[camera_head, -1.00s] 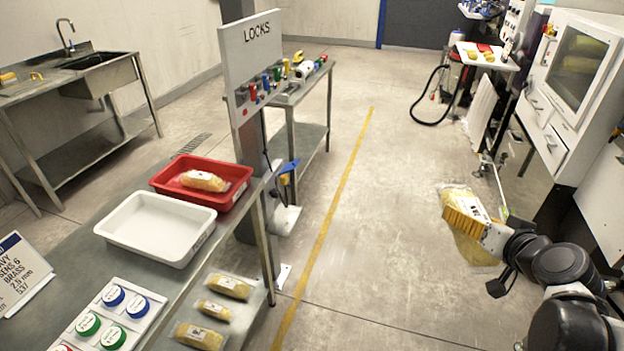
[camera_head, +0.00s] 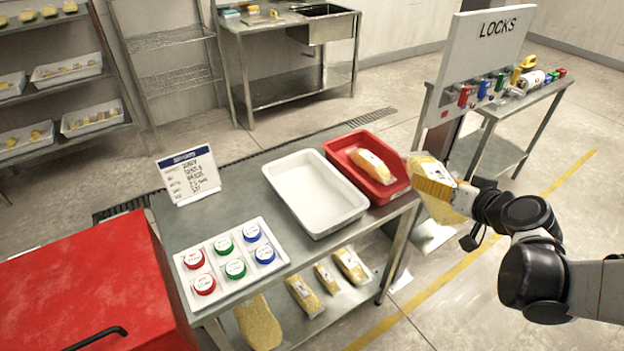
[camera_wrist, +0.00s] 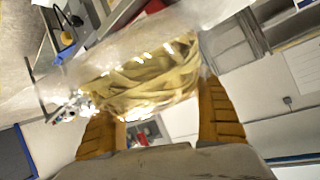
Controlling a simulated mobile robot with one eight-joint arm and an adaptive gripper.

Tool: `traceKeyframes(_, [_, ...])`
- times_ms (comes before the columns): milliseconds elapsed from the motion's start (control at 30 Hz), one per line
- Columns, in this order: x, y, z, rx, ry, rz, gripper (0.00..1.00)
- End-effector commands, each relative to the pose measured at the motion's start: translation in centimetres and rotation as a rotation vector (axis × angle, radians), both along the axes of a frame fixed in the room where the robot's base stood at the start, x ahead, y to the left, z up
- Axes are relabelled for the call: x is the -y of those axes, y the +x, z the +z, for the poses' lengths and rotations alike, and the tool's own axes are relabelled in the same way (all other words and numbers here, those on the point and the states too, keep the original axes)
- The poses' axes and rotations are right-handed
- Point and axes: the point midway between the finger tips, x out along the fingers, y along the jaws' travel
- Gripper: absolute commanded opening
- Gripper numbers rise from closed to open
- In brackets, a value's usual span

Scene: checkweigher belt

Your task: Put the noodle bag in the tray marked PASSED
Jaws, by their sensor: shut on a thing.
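My gripper (camera_head: 434,190), with orange fingers, is shut on a clear bag of yellow noodles (camera_head: 444,209). The bag also shows between the fingers in the wrist view (camera_wrist: 145,82). It is held in the air just right of the red tray, beyond the table's right edge. An empty white tray (camera_head: 312,192) stands on the steel table. The red tray (camera_head: 371,190) beside it on the right holds one bag (camera_head: 372,165). I cannot read any PASSED marking on either tray in these frames.
A LOCKS board (camera_head: 490,50) stands close behind my gripper. A red cabinet (camera_head: 90,290) is front left.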

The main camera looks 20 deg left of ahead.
Motion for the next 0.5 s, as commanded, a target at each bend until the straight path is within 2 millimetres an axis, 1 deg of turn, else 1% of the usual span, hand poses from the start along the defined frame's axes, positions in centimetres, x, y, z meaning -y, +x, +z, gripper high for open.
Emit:
traceKeyframes(33, [-2.3, 0.7, 0.0, 0.001, 0.001, 0.055, 0.34])
traceKeyframes(67, [-3.7, 1.0, -0.2, -0.001, 0.001, 0.088, 0.34])
traceKeyframes(100, [-5.5, 1.4, -0.4, 0.0, 0.001, 0.132, 0.34])
traceKeyframes(200, [-9.8, 1.9, -1.2, 0.001, 0.002, 0.234, 0.34])
traceKeyframes(300, [-13.4, 2.0, -1.9, 0.004, 0.004, 0.318, 0.34])
traceKeyframes(400, [-15.8, 1.8, -2.5, 0.007, 0.005, 0.376, 0.34])
traceKeyframes(500, [-17.3, 1.8, -2.9, 0.009, 0.006, 0.409, 0.34])
